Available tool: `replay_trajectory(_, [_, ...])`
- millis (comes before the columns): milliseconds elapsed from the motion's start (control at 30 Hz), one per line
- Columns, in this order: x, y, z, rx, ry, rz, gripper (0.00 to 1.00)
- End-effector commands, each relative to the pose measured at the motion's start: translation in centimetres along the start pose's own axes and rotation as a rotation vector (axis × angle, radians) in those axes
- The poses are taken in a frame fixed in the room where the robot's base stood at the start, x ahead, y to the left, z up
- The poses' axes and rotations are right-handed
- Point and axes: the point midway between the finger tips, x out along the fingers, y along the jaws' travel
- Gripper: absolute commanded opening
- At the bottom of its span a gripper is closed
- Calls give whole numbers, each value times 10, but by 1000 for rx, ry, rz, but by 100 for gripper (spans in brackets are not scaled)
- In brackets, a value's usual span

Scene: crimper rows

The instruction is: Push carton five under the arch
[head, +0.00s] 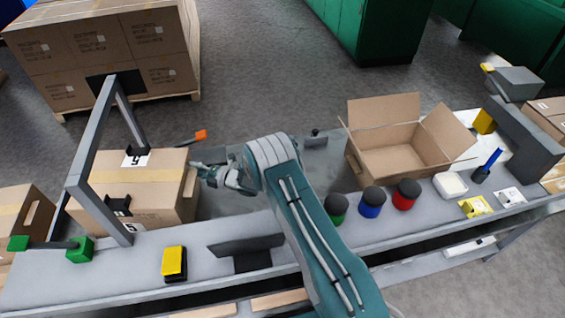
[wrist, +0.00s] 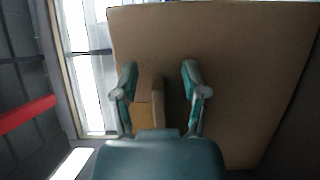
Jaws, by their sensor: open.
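A closed brown carton (head: 160,169) with tan tape and a label marked 5 lies on the grey conveyor at the left. The grey arch (head: 95,140) stands over it; part of the carton is under the arch and its right part sticks out on my side. My gripper (head: 197,172) is at the carton's right face, by its hand hole, with jaws open and nothing held.
Another carton (head: 22,215) sits left of the arch. An open empty box (head: 398,152) stands right of my arm, with green, blue and red round pieces (head: 372,200) before it. A yellow-topped block (head: 174,262) is at the front edge. Stacked cartons (head: 105,50) stand behind on a pallet.

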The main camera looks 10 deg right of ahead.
Motion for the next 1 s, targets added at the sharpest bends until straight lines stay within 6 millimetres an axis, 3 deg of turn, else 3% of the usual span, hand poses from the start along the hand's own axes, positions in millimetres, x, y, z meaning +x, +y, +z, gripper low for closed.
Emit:
replay_trajectory(567, [-76, 0, 1, 1, -3, -1, 57])
replay_trajectory(1000, [-43, -6, 44, -11, -187, -235, 57])
